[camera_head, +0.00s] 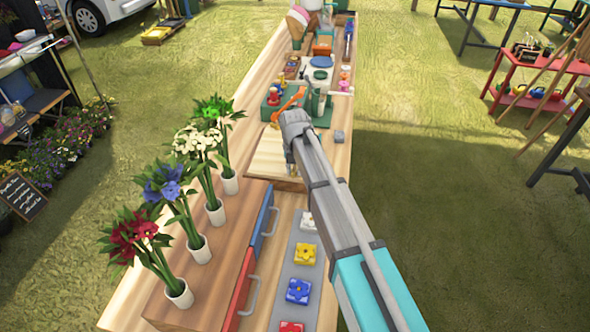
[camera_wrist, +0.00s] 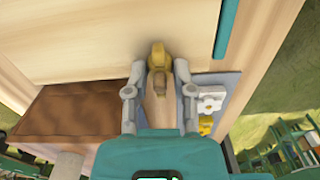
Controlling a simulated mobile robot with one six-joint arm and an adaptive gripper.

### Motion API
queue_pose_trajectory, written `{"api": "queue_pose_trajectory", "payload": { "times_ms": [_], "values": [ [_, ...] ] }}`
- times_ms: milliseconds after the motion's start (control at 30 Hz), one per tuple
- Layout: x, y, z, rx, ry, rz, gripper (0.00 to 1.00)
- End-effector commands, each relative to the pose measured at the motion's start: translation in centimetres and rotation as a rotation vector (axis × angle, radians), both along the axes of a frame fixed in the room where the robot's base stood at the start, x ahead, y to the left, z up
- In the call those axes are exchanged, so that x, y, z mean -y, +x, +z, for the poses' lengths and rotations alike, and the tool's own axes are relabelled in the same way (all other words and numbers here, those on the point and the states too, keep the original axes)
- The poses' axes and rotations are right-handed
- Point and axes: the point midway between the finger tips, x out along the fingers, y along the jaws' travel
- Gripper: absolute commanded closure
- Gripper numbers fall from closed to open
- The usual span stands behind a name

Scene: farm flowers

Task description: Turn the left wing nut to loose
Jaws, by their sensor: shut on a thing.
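In the wrist view a brass-yellow wing nut (camera_wrist: 158,50) stands against a pale wooden board (camera_wrist: 80,40). My gripper (camera_wrist: 159,70) has a finger on each side of it and is shut on it, though the exact contact is hard to see. In the head view my gripper (camera_head: 289,160) is at the pale wooden board (camera_head: 268,152) beyond the flower vases, and the wing nut is too small or hidden to make out there. No second wing nut shows clearly, and how tight this one is cannot be told.
A wooden box with red and blue drawer fronts (camera_head: 239,302) carries several vases of flowers (camera_head: 197,250). A grey strip (camera_head: 299,272) with flower-marked blocks lies beside it. A green caddy (camera_head: 271,107) and an orange tool (camera_head: 288,102) are close beyond my gripper. Grass lies right of the table.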

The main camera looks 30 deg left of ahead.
Motion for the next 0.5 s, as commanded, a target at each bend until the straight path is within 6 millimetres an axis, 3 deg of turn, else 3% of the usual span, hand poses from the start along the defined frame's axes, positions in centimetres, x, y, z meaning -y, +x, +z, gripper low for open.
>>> {"api": "queue_pose_trajectory", "payload": {
  "times_ms": [500],
  "values": [
    [-0.02, 0.35, 0.02, 0.006, 0.001, 0.061, 1.00]
  ]
}}
